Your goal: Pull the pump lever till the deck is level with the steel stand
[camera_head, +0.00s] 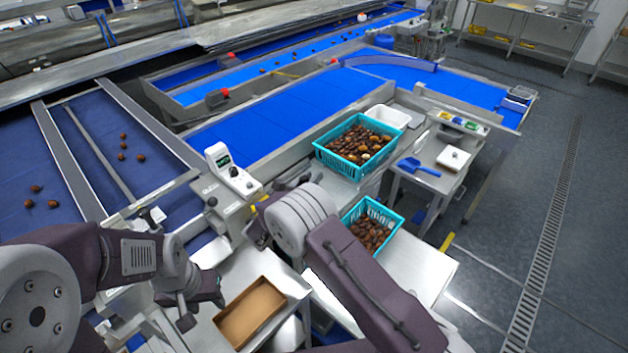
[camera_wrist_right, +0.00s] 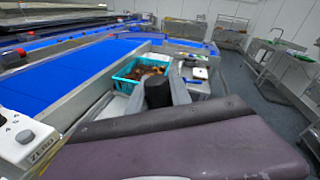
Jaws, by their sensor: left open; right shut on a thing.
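In the right wrist view, my right gripper (camera_wrist_right: 153,86) is shut on a black grip (camera_wrist_right: 157,95), which looks like the end of the pump lever. The rest of the lever is hidden. In the head view my right arm covers that gripper. My left gripper (camera_head: 203,304) is open and empty, left of a brown-bottomed tray (camera_head: 250,312).
A white control box (camera_head: 230,172) stands at the blue belt (camera_head: 270,122). A side table holds a blue scoop (camera_head: 418,167) and a white device (camera_head: 453,158). A white bin (camera_head: 390,116) stands behind the larger crate. The floor (camera_head: 500,220) at the right is clear.

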